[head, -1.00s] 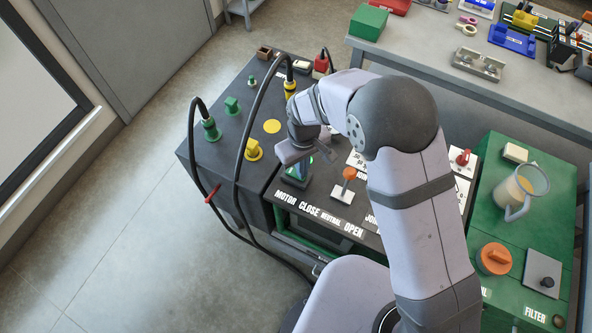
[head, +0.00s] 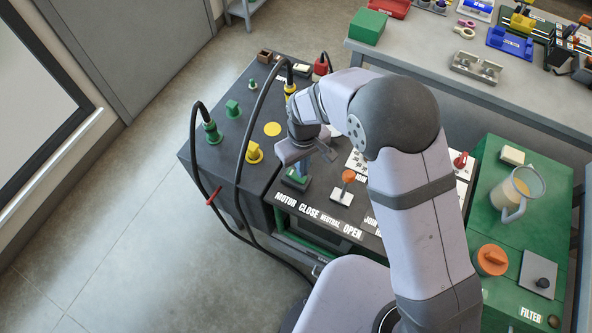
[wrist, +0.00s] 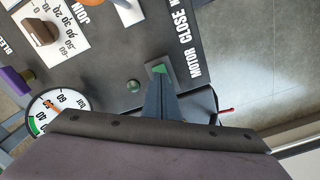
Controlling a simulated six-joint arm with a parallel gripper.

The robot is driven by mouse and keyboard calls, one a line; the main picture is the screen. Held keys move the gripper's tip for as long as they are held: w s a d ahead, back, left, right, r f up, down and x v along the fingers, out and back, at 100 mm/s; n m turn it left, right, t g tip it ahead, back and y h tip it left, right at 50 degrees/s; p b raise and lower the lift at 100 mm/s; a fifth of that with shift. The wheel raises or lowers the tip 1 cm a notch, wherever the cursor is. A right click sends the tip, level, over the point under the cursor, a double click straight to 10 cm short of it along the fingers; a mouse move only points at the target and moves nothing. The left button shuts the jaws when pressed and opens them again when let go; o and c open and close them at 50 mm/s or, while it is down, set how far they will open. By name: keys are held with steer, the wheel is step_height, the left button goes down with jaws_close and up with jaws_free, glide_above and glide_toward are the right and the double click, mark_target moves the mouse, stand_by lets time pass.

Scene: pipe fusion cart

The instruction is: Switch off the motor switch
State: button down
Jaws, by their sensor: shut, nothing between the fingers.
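The motor switch (head: 294,184) is a small green rocker in a dark frame beside the MOTOR label on the black panel. In the wrist view its green face (wrist: 159,69) shows just beyond my fingertips. My gripper (wrist: 161,78) is shut and empty, its tips at the switch and partly covering it. I cannot tell whether they touch it. In the head view my gripper (head: 300,168) points down over the switch. A small round green lamp (wrist: 133,86) beside the switch looks dark.
An orange-knobbed lever (head: 347,177) stands right of the switch. Black cables (head: 243,150) loop at the left, near a yellow knob (head: 254,152) and a green plug (head: 211,131). A round gauge (wrist: 58,112) and a brown knob (wrist: 39,31) lie left in the wrist view.

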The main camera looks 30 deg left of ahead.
mark_target(302, 180)
step_height(302, 180, up, 4)
steer(key=p, duration=0.3)
steer(key=shift+r, duration=0.25)
stand_by(0.4)
steer(key=s+d+m+g+h, duration=0.2)
steer(key=s+d+h, duration=0.1)
steer(key=s+d, duration=0.9)
steer(key=w+d+r+m+y, duration=0.1)
steer(key=d+r+m, duration=0.2)
steer(key=d, duration=0.4)
steer(key=w+d+r+m+t+y, duration=0.1)
steer(key=w+d+r+m, duration=0.1)
steer(key=d, duration=0.5)
steer(key=w+d+r+m+t+y, duration=0.1)
steer(key=w+d+r+m, duration=0.1)
steer(key=d+r+m, duration=0.3)
steer(key=d+r, duration=0.1)
steer(key=d, duration=0.2)
steer(key=shift+w, duration=0.25)
